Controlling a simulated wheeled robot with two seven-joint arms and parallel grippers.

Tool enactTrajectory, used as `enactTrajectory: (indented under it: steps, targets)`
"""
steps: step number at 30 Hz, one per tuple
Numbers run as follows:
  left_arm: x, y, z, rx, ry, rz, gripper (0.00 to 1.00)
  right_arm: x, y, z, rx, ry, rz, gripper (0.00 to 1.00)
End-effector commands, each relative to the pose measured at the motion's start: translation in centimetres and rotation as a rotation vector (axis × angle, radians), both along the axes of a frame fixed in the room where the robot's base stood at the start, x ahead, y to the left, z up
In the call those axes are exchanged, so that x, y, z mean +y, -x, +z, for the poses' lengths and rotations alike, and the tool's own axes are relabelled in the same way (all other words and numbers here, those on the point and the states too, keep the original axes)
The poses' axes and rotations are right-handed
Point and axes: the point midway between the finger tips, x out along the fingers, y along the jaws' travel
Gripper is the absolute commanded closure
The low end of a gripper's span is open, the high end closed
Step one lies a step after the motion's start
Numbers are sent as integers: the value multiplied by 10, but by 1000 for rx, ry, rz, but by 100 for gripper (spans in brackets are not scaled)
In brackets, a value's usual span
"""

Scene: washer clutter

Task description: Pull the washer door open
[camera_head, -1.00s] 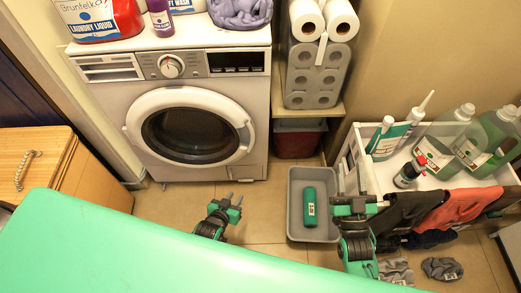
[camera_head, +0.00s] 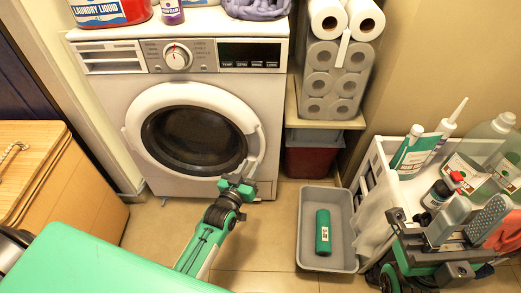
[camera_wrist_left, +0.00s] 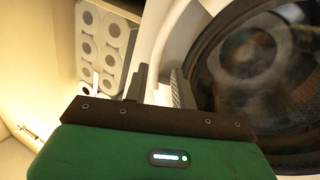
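The washer (camera_head: 190,60) stands against the back wall. Its round door (camera_head: 190,135) has a white rim and dark glass and looks closed. A white handle (camera_head: 257,150) runs along the door's right edge. My left gripper (camera_head: 246,180) is at the lower right of the door, by the handle's lower end. In the left wrist view its fingers (camera_wrist_left: 158,85) are apart, with the white door rim (camera_wrist_left: 172,35) showing beyond and between them. Contact with the handle cannot be told. My right gripper (camera_head: 467,218) is open and empty at the right, before the white cart.
A grey bin (camera_head: 307,258) with a green bottle (camera_head: 323,232) sits on the floor right of the washer. A wooden cabinet (camera_head: 98,207) stands left. Paper rolls (camera_head: 335,75) are shelved at right. A white cart (camera_head: 370,215) holds bottles. Floor before the washer is partly free.

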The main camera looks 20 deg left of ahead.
Motion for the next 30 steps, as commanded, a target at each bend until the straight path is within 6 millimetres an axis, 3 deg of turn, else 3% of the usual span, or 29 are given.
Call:
enactTrajectory:
  steps: [9, 15, 21, 30]
  targets:
    - [-6, -57, -2, -2, 1, 0, 74, 0, 1, 1, -51, -5, 0, 64]
    - [-8, -82, -2, -1, 0, 0, 74, -1, 2, 3, -75, -8, 0, 64]
    - [-9, -93, -1, 1, 0, 0, 74, -1, 5, 7, -90, -11, 0, 64]
    - [-9, -94, 0, 1, 0, 0, 76, -1, 5, 11, -100, -13, 0, 64]
